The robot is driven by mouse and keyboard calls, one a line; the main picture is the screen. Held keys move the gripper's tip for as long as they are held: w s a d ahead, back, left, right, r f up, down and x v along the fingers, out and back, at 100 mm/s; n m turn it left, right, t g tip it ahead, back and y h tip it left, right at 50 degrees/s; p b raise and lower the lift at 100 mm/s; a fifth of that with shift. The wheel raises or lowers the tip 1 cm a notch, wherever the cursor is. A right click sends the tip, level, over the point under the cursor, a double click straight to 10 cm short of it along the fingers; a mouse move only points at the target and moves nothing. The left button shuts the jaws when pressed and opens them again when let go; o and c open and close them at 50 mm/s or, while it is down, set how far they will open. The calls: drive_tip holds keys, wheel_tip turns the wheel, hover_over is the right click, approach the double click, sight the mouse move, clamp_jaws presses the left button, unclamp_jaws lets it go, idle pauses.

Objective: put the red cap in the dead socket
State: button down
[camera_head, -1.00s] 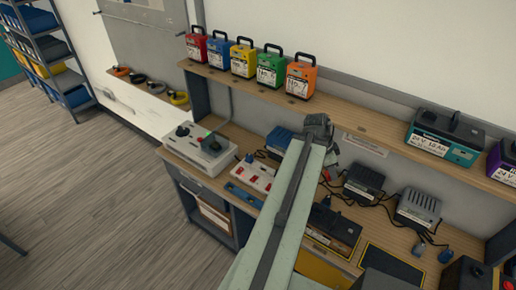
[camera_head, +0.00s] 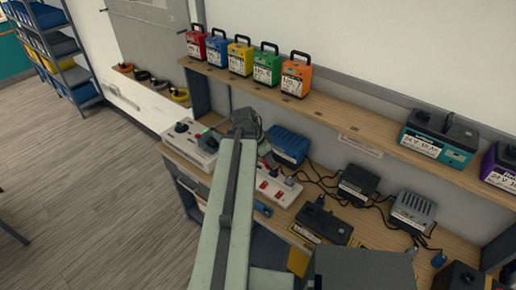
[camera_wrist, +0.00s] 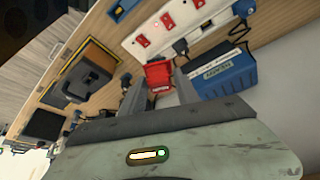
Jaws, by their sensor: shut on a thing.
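The red cap (camera_wrist: 158,74) is between the fingertips of my gripper (camera_wrist: 160,88) in the wrist view, and the gripper is shut on it. In the head view my gripper (camera_head: 246,122) is over the back of the bench, near the white power strip's far end, and the cap is hidden there. The white power strip (camera_head: 262,190) has several red switches and a black plug. It also shows in the wrist view (camera_wrist: 183,22), beyond the cap. I cannot tell which of its sockets is dead.
A blue charger (camera_head: 289,147) stands close to the strip. Grey chargers (camera_head: 358,184) with loose cables lie right of it. A white control box (camera_head: 190,143) is at left. A black battery (camera_head: 325,222) lies in front. The shelf (camera_head: 270,92) above carries coloured battery packs.

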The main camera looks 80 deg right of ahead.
drive_tip(key=w+d+f+n+t+h+b, duration=0.1)
drive_tip(key=w+d+f+n+b, duration=0.2)
drive_tip(key=d, duration=0.4)
drive_tip(key=w+d+f+n+b, duration=0.2)
drive_tip(key=w+d+f+b, duration=0.15)
drive_tip(key=d+f, duration=0.2)
drive_tip(key=b+x, duration=0.4)
drive_tip(key=a+b+x, duration=0.1)
drive_tip(key=b+x, duration=0.1)
drive_tip(key=b, duration=0.1)
drive_tip(key=shift+w+f, duration=0.1)
drive_tip(key=shift+f, duration=0.15)
drive_tip(key=shift+f+b, duration=1)
drive_tip(key=shift+b, duration=0.1)
idle(0.9)
drive_tip(key=c, duration=0.8)
unclamp_jaws()
drive_tip(key=shift+r, duration=0.15)
drive_tip(key=p+v, duration=0.7)
drive_tip(key=shift+a+r, duration=0.25)
drive_tip(key=shift+a, duration=0.05)
